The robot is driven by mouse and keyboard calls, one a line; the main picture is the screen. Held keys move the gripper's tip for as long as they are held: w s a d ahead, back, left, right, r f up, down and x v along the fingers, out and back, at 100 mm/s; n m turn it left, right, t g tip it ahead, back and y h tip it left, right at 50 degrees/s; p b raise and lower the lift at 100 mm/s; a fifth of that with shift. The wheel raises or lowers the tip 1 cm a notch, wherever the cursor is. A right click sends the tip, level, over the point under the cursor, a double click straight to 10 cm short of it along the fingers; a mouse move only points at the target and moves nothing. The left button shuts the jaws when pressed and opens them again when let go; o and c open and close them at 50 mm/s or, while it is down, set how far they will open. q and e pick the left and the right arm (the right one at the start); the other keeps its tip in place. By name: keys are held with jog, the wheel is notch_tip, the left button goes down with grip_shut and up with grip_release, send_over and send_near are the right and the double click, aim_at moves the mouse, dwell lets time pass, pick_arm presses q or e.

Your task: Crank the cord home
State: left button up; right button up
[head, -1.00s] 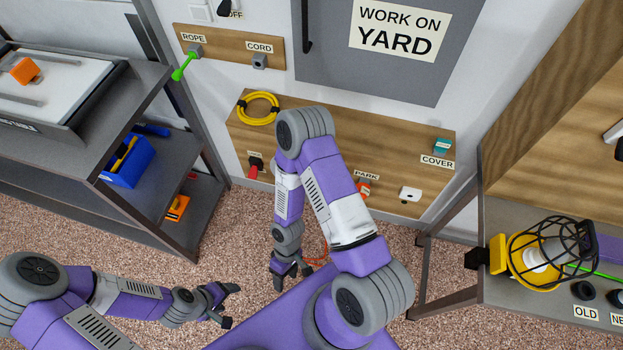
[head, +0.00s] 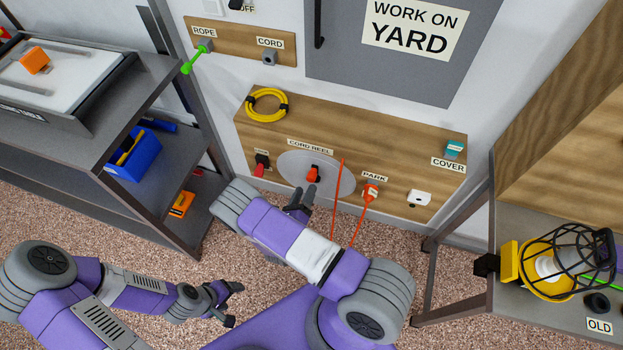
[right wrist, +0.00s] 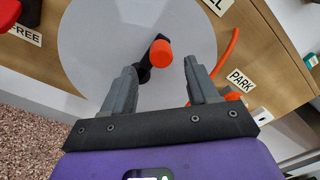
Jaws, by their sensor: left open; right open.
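The cord reel (head: 291,169) is a pale grey disc on the wooden wall board, under a label reading CORD REEL. Its crank has an orange knob (head: 312,174), which also shows in the right wrist view (right wrist: 161,53) on a dark arm. My right gripper (head: 301,199) is open just in front of the reel; in the right wrist view the knob lies beyond and between its fingers (right wrist: 163,85), apart from them. The orange cord (head: 337,195) hangs below the board, and an orange plug (head: 370,191) sits at the PARK label. My left gripper (head: 232,302) is open and empty, low at left.
A red lever (head: 261,166) is left of the reel. A yellow cord coil (head: 267,104) hangs above it. A white outlet (head: 419,197) is on the board's right. A steel shelf (head: 150,195) stands left and a bench with a caged lamp (head: 548,258) right.

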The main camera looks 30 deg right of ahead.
aim_at(310, 181)
jog(key=b+x, duration=0.1)
jog(key=x, duration=0.5)
jog(key=shift+d, duration=0.15)
grip_shut()
